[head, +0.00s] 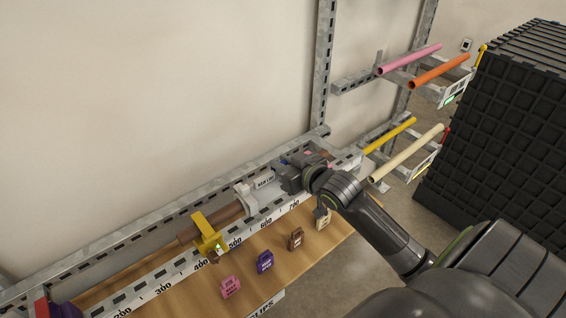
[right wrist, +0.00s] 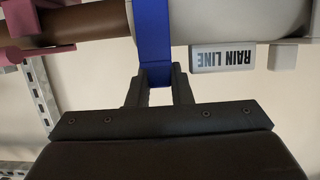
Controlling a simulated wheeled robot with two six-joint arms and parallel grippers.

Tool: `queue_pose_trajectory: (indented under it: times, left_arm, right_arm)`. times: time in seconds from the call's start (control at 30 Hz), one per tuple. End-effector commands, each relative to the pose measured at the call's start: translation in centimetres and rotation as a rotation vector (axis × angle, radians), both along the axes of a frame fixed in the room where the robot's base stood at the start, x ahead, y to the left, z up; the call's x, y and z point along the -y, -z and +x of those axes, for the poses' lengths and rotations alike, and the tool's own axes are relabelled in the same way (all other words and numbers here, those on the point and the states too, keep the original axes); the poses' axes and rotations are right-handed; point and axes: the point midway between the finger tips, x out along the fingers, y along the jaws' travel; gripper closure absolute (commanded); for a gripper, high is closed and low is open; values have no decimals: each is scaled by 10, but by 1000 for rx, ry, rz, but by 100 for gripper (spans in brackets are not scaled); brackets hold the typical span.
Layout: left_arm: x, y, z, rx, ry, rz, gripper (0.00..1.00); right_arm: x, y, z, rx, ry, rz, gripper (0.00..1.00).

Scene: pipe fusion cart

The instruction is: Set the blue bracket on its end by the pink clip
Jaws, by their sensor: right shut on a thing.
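My right gripper (head: 283,170) is at the rail, near the upper marks of its number scale. In the right wrist view its fingers (right wrist: 158,90) are shut on the lower end of the blue bracket (right wrist: 153,35). The bracket is upright in that view, in front of the pipe where brown meets white; I cannot tell whether it touches the pipe. The pink clip (right wrist: 35,50) is at the left of that view, around the brown pipe (right wrist: 98,20), apart from the bracket. In the head view my gripper hides most of the bracket. My left gripper is not in view.
A yellow clamp (head: 209,233) sits on the rail. Spare pink (head: 230,287), purple (head: 265,262) and brown (head: 296,239) blocks stand on the wooden shelf. Coloured pipes and a black crate (head: 510,120) are at right.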

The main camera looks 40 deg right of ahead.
Motion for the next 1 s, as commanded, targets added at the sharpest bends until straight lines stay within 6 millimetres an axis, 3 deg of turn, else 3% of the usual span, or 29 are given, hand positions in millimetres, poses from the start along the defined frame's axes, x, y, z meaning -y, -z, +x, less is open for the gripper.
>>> queue_pose_trajectory:
  times: [1.0]
  left_arm:
    - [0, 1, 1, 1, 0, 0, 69]
  right_arm:
    - [0, 6, 0, 0, 0, 0, 100]
